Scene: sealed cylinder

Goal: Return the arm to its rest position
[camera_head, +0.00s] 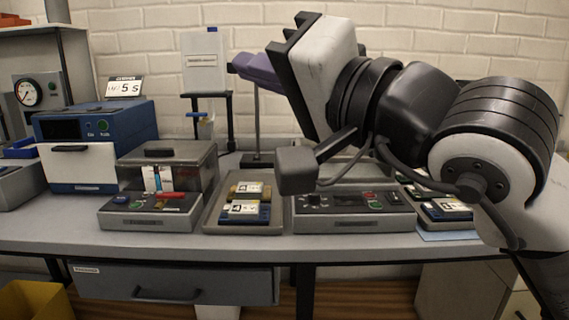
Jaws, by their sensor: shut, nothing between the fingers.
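My arm comes in from the right edge and is bent up and to the left above the bench. My gripper (287,62) is at the upper middle, raised well clear of the bench top and in front of the brick wall. Its black fingers point left and are shut with nothing held. A dark grey block (297,170) on a bracket hangs below the hand. The arm hides part of the wall and the bench's right side.
The grey bench (60,232) bears a blue box device (97,160), a clear-lidded unit (168,170), a tray (213,215) with two labelled blocks, and a control box (350,222). A purple-headed stand (256,72) rises close to my gripper's left.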

